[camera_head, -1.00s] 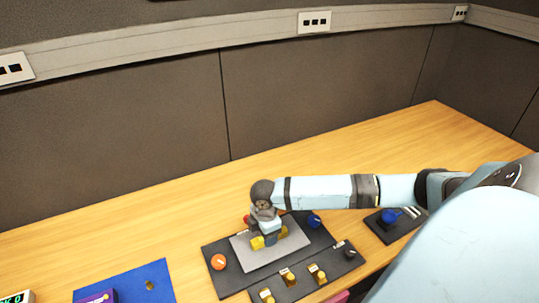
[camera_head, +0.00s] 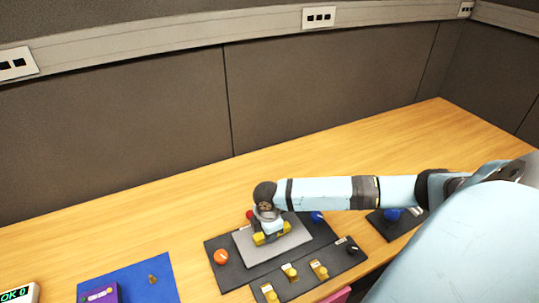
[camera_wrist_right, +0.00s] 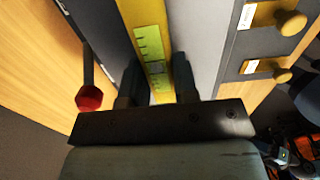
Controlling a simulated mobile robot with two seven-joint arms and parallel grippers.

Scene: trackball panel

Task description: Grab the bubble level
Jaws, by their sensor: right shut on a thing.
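The bubble level is a yellow bar with a green vial (camera_wrist_right: 152,50), seen close up in the right wrist view. In the head view, the yellow level (camera_head: 260,240) lies on the grey plate of the panel, partly hidden by my right gripper. My right gripper (camera_head: 269,230) points down over it. In the right wrist view, the dark fingers of the right gripper (camera_wrist_right: 158,88) stand on either side of the bar, shut on it. I cannot tell whether the level is lifted off the plate. My left gripper is not in view.
The dark panel carries an orange ball (camera_head: 221,257), a blue ball (camera_head: 317,217), a red knob (camera_wrist_right: 89,98) and several yellow switches (camera_head: 290,271). A blue mat (camera_head: 150,280) with a purple box (camera_head: 102,294) lies to the left. The wooden table behind is clear.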

